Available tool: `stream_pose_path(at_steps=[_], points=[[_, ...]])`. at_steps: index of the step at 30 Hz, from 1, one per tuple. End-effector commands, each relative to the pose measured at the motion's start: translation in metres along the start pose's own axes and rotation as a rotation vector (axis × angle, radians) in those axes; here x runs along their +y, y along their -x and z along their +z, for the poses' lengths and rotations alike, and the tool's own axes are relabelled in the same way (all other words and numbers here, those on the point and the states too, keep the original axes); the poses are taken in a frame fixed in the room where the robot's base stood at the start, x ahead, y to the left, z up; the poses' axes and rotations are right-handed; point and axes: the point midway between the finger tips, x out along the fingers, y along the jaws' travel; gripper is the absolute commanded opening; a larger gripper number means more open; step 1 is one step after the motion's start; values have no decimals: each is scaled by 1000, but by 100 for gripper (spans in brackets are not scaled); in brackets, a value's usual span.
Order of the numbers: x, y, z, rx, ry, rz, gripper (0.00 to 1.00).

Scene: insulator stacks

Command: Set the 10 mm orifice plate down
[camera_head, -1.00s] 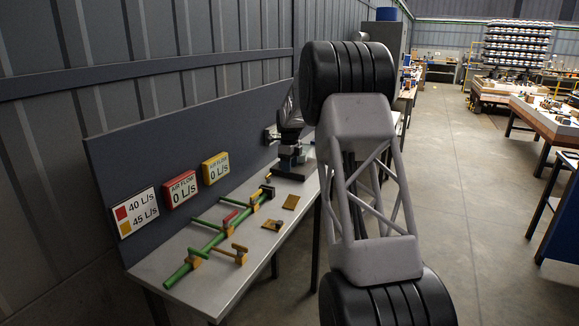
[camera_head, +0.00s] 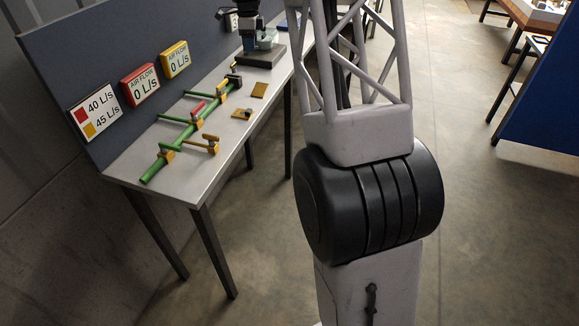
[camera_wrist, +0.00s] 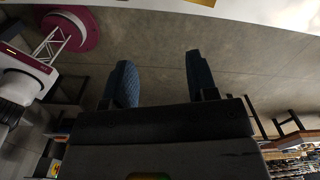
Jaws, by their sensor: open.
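My gripper (camera_wrist: 160,76) shows in the wrist view with its two blue textured fingers apart and nothing between them. Bare floor lies behind the fingertips. A second flat gold plate (camera_head: 259,90) lies farther back. The markings are too small to tell which is the 10 mm plate. A green pipe assembly (camera_head: 180,138) with gold fittings lies along the bench.
A dark-based device (camera_head: 263,57) stands at the bench's far end. The red airflow display (camera_head: 138,85) and yellow airflow display (camera_head: 175,58) both read 0 L/s. A white sign (camera_head: 94,110) reads 40 and 45 L/s. The bench's front corner is clear.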

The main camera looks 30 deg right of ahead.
Motion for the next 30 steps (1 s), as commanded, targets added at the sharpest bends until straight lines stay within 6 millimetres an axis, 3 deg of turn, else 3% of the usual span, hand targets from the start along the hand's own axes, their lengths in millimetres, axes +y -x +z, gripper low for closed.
stream_pose_path(at_steps=[15, 30], points=[[126, 67, -14, -5, 415, -43, 53], [253, 103, -38, 4, 816, -85, 53]])
